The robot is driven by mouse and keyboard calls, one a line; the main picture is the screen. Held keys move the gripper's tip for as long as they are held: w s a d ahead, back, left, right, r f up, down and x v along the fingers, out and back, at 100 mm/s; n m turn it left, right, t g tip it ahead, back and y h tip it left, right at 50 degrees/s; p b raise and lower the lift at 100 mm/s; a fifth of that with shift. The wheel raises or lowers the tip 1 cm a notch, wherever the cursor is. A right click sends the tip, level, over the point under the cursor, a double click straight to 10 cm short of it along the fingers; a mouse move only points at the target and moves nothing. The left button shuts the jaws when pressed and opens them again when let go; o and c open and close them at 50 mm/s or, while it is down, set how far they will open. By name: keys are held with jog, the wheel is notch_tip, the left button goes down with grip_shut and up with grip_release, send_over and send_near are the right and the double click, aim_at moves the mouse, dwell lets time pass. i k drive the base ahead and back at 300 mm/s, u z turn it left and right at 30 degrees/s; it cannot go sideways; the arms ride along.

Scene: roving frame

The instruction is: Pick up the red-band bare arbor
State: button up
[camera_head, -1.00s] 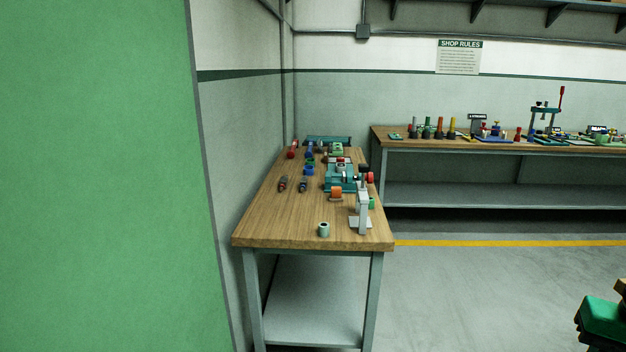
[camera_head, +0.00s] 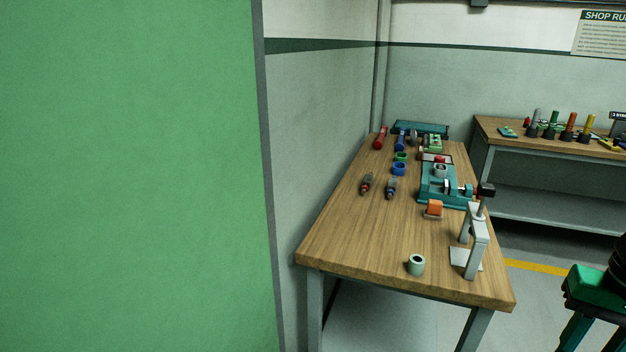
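Two small dark tapered tools lie side by side on the wooden bench. The left one (camera_head: 367,184) shows red and looks like the red-band bare arbor. The right one (camera_head: 391,188) looks bluish. Both are small in view, so their bands are hard to make out. Nothing touches the left one. A green and black part of my arm shows at the lower right edge, well to the right of the bench. Its lower end is cut off by the frame, so my fingertips and anything between them are hidden.
The bench (camera_head: 345,240) also holds a teal vise-like fixture (camera_head: 432,190), an orange piece (camera_head: 433,208), a grey stand (camera_head: 474,250) and a pale green ring (camera_head: 416,265). A green panel (camera_head: 130,180) fills the left. A second bench (camera_head: 487,128) stands behind right.

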aim_at(366, 180)
jog(key=u, duration=0.4)
jog(key=i, duration=0.95)
jog(key=u, duration=0.1)
